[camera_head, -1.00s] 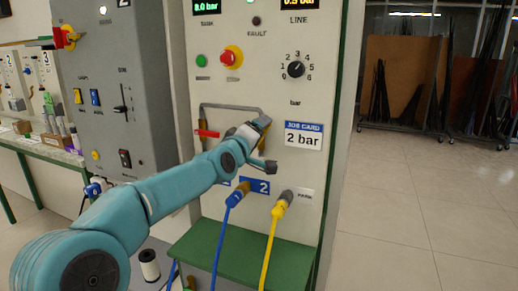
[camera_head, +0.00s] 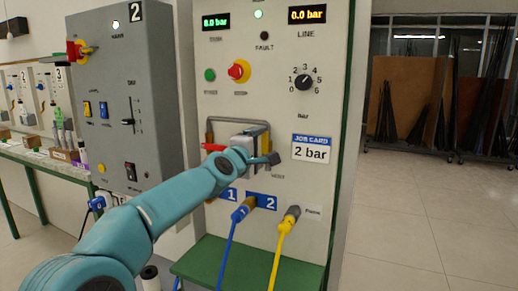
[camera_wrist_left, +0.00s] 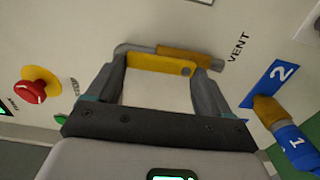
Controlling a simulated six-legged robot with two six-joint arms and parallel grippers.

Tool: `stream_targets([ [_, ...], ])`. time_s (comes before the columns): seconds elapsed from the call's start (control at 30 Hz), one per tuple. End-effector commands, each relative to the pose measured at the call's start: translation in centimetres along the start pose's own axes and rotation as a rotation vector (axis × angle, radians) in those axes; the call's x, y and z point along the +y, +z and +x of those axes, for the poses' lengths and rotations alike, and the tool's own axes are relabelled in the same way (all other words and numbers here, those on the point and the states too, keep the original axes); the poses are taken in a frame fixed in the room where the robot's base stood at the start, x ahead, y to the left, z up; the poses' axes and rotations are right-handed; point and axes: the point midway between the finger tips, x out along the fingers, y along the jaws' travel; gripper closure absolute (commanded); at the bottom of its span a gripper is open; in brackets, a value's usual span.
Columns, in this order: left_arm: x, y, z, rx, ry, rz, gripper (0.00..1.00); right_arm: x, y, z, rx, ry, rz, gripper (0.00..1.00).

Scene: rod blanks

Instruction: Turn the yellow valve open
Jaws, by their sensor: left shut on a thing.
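The yellow valve shows in the left wrist view as a flat yellow handle (camera_wrist_left: 160,63) beside a yellow body on a grey pipe, near the word VENT. My left gripper (camera_wrist_left: 162,68) is shut on this handle, with one dark finger at each end of it. In the head view my left gripper (camera_head: 258,152) is against the panel below the grey pipe loop and hides most of the yellow valve. My right gripper is in neither view.
A red handle (camera_head: 213,147) sits just left of my gripper. Blue (camera_head: 231,232) and yellow (camera_head: 279,245) hoses hang from the panel below, over a green shelf (camera_head: 212,262). A job card (camera_head: 312,148) reads 2 bar. A grey cabinet (camera_head: 120,60) stands left.

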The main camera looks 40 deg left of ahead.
Motion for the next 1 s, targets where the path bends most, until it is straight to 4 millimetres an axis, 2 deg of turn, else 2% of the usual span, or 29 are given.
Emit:
stream_targets([
  [0.37,0.0,-0.1,0.0,0.002,0.001,-0.008,0.50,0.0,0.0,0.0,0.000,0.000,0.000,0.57],
  [0.4,0.0,-0.1,0.0,0.002,0.001,-0.008,0.06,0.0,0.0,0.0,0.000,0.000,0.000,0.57],
  [0.43,0.0,-0.1,0.0,0.002,0.001,-0.008,0.00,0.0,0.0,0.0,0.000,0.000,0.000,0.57],
  [0.67,0.0,-0.1,-0.1,0.001,0.001,-0.006,0.00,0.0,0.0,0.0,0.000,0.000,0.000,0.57],
  [0.77,0.0,-0.1,-0.7,0.001,0.002,-0.006,0.00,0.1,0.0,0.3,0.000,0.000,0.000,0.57],
  [0.87,-0.1,-0.1,-2.4,0.000,0.002,-0.005,0.00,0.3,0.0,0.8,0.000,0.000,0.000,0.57],
  [1.0,-0.1,-0.1,-6.0,0.002,0.004,-0.006,0.00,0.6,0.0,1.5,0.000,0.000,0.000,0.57],
])
